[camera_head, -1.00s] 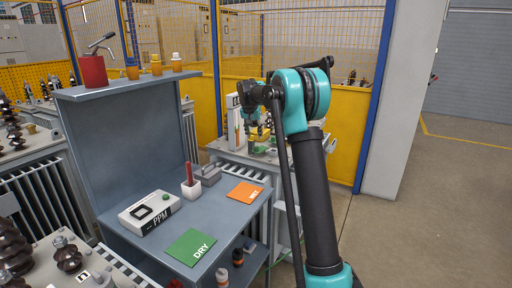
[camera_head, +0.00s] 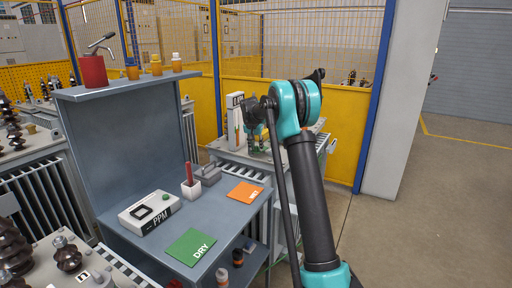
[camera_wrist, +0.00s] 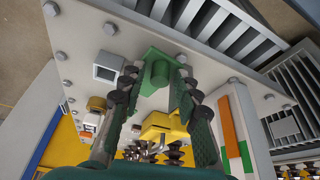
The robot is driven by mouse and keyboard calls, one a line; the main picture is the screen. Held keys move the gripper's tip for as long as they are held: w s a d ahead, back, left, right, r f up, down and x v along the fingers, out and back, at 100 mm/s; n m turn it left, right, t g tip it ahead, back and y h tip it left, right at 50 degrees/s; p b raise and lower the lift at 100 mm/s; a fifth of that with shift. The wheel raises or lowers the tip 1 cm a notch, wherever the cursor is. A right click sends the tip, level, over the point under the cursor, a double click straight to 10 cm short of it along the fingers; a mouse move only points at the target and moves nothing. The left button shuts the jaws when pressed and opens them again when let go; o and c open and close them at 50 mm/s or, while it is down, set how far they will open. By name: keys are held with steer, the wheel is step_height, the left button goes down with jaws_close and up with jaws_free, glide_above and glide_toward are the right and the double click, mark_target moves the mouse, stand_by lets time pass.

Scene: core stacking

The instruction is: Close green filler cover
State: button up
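The green filler cover (camera_wrist: 158,72) is at the upper middle of the wrist view, on the light grey top of a transformer (camera_wrist: 205,52). It shows as a green block with a rounded part. Whether it stands open or shut I cannot tell. My gripper (camera_wrist: 155,86) has its two dark green fingers spread apart, one on each side of the cover in the picture. Nothing is seen held between them, and contact with the cover is unclear. In the head view my gripper (camera_head: 257,143) is over the transformer behind the bench, small and partly hidden by my arm.
A yellow part (camera_wrist: 163,127) sits between the fingers in the wrist view, with dark ribbed insulators beside it. A white box with orange and green patches (camera_wrist: 233,130) stands to the right. The grey bench (camera_head: 135,232) holds a PPM meter (camera_head: 150,211) and green and orange cards.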

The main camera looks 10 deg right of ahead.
jaws_close()
